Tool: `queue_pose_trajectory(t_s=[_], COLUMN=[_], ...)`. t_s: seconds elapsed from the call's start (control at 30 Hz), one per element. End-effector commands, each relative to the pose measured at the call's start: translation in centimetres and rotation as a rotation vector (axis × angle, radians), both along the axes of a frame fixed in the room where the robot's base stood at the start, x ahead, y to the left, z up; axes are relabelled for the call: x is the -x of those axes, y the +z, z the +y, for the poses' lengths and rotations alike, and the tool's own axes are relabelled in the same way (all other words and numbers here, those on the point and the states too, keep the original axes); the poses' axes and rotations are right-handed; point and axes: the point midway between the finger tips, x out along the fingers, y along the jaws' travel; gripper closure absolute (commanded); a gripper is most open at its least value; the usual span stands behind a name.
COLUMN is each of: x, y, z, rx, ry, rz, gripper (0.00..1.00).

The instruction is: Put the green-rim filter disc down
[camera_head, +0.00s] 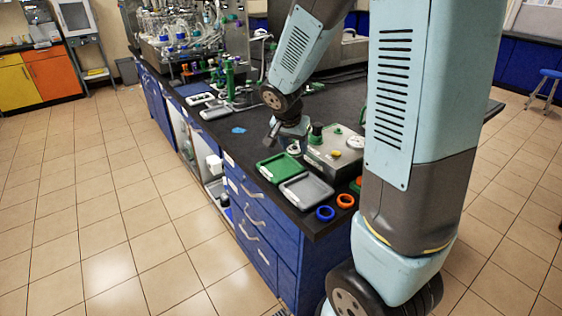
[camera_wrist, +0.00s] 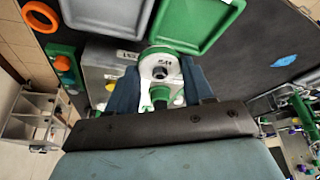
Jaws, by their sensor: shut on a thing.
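The green-rim filter disc (camera_wrist: 158,66), white with a green edge and dark lettering, sits between the fingertips of my gripper (camera_wrist: 160,78) in the wrist view. My gripper is shut on it. A green knob-like part (camera_wrist: 160,94) shows just behind it, between the fingers. In the head view my gripper (camera_head: 286,132) hangs above the dark bench, just behind the green tray (camera_head: 264,164); the disc cannot be made out there. The green tray also shows in the wrist view (camera_wrist: 212,46), close beyond the disc, and looks empty.
A grey tray (camera_head: 306,190) lies beside the green one. A blue ring (camera_head: 325,213) and an orange ring (camera_head: 345,201) lie near the bench's front corner. A grey box with fittings (camera_head: 334,156) stands right of my gripper. A blue piece (camera_head: 239,130) lies left on open bench.

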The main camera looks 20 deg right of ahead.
Motion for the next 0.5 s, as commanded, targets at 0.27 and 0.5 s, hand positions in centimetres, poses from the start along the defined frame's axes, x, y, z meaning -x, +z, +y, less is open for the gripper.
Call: queue_pose_trajectory(t_s=[0.27, 0.5], x=[-3.2, -5.0], y=[-3.1, -5.5], z=[1.3, 2.0], rx=[0.002, 0.001], ry=[0.001, 0.001], rz=[0.003, 0.001], gripper=[0.77, 0.77])
